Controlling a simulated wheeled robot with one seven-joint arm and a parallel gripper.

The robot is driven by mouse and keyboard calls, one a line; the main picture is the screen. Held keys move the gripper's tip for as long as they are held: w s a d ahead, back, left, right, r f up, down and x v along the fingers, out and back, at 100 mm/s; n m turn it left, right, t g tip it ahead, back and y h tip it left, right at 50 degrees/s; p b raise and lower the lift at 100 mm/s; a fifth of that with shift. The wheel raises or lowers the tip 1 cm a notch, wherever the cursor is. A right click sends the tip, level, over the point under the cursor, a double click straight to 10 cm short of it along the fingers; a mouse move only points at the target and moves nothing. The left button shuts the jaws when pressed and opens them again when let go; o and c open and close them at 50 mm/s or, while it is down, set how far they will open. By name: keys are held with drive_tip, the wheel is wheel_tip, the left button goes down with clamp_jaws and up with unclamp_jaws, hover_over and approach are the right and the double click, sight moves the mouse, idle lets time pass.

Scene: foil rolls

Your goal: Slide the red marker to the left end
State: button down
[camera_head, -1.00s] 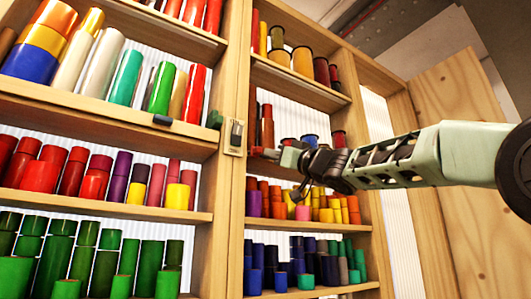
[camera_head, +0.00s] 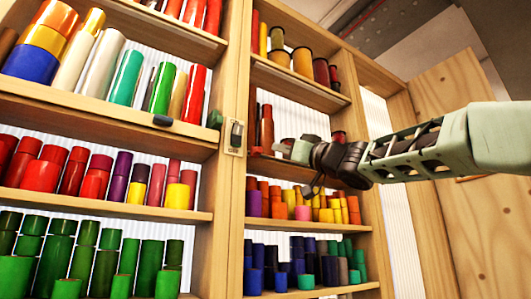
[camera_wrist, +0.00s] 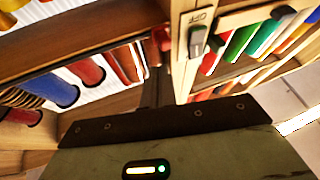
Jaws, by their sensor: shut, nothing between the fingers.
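The red marker is a small red piece (camera_wrist: 161,38) in the wrist view, beside the upright post between the two shelf bays. In the head view, a small dark reddish piece (camera_head: 254,151) sits on the front edge of the right bay's shelf, at its left end by the post; it looks like the same marker. My gripper (camera_head: 282,148) is shut and empty, just right of that piece and in front of the same shelf edge. A small gap seems to separate them. My gripper and wrist hide part of the shelf behind.
A switch (camera_head: 236,133) is on the post, close to the left of the marker. A dark block (camera_head: 162,119) and a greenish block (camera_head: 214,119) sit on the left bay's shelf edge. Rolls fill the shelves. A wooden panel (camera_head: 455,100) stands at the right.

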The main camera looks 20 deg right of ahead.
drive_tip(key=b+v, duration=0.1)
drive_tip(key=v, duration=0.4)
drive_tip(key=shift+b, duration=0.35)
idle(0.5)
